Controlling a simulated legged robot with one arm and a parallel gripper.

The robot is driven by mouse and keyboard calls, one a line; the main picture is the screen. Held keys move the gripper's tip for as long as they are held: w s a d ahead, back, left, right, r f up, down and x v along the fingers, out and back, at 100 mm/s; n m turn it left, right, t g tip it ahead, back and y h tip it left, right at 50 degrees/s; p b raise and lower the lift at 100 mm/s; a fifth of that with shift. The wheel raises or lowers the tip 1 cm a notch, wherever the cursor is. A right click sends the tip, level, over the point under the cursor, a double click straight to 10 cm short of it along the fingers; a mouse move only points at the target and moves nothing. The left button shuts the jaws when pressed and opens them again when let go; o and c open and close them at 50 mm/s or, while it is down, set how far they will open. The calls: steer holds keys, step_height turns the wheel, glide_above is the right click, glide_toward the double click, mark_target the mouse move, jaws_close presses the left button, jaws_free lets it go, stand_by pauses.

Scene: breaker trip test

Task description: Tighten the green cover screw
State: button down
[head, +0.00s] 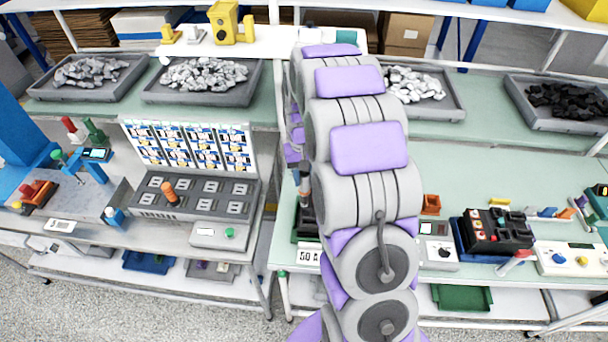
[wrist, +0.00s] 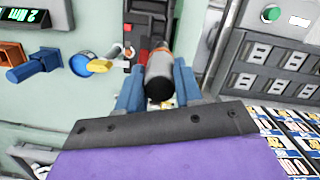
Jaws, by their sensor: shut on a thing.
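My gripper (wrist: 158,85) is shut on a tool with a dark grey, rounded handle and an orange band (wrist: 159,72), which looks like a screwdriver. The blue fingers lie on either side of it in the wrist view. A dark unit with a red part (wrist: 138,50) lies just beyond the tool. I cannot make out the green cover screw. The tool's tip is hidden.
A grey socket panel (wrist: 270,65) stands close at the right of the wrist view; in the head view it (head: 195,195) holds an orange-handled tool (head: 170,192).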

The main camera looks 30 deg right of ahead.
steer(key=shift+f, duration=0.7)
stand_by(1.6)
steer(key=shift+r, duration=0.1)
stand_by(0.9)
steer(key=shift+r+p, duration=1)
steer(key=shift+r, duration=1.95)
